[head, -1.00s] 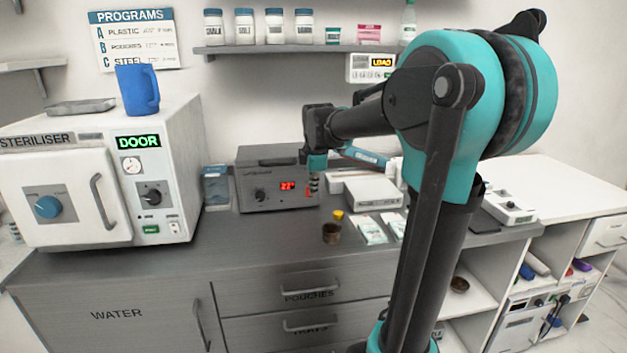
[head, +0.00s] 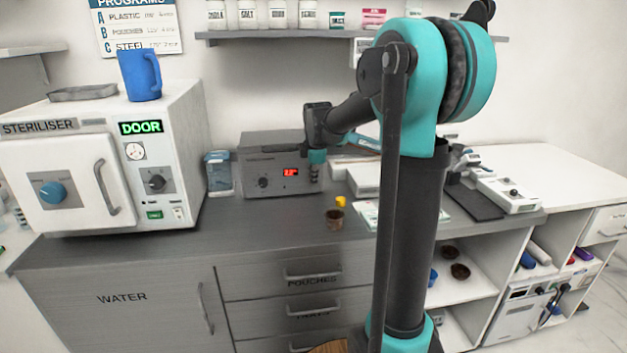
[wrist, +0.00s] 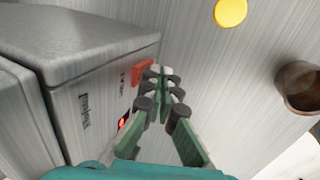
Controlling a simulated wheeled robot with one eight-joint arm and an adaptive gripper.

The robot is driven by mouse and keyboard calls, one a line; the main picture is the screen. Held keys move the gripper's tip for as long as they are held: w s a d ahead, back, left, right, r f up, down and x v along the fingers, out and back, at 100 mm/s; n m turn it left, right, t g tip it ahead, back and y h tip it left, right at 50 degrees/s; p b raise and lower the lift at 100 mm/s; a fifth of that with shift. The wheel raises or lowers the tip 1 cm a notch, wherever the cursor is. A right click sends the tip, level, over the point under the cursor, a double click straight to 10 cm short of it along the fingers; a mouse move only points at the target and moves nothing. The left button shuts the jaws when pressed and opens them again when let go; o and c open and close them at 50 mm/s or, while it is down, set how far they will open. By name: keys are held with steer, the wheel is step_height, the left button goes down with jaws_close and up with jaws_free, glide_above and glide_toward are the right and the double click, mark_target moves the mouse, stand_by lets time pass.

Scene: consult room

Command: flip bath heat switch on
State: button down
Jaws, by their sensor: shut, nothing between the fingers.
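The bath (head: 262,188) is a grey box on the counter by the back wall, with a dark knob and a lit red display (head: 290,172) on its front. In the wrist view the bath (wrist: 85,60) fills the left side. An orange-red switch (wrist: 143,73) sits on its front panel, near dark lettering. My gripper (head: 315,180) is shut and empty, pointing down in front of the bath's right end. In the wrist view its fingertips (wrist: 160,73) are right beside the switch; I cannot tell whether they touch it. The switch is hidden in the head view.
The steriliser (head: 190,125) stands left of the bath, with a blue mug (head: 140,75) on top. White boxes and packets lie further right. The counter's front is clear.

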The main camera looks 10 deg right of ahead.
steer(key=shift+w+f, duration=0.15)
steer(key=shift+w, duration=0.1)
steer(key=shift+r, duration=0.85)
